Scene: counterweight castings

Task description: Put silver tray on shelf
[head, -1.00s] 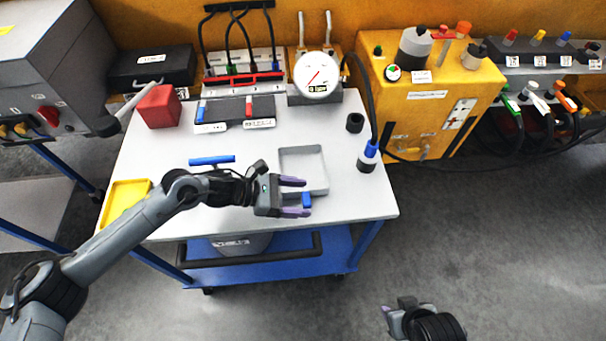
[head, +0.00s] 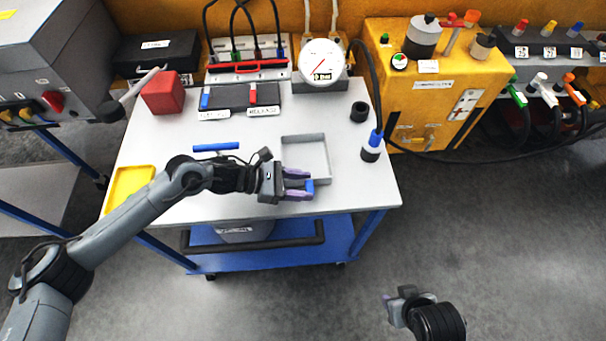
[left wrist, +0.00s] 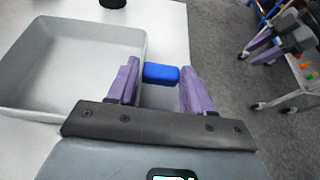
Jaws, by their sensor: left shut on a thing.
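The silver-grey tray (head: 325,160), shallow and empty, lies on the cart's tabletop near its front edge. In the left wrist view the tray (left wrist: 75,65) is at the left. A blue lower shelf (head: 275,257) is under the tabletop.
A black handle bar (head: 255,242) crosses the cart's front.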

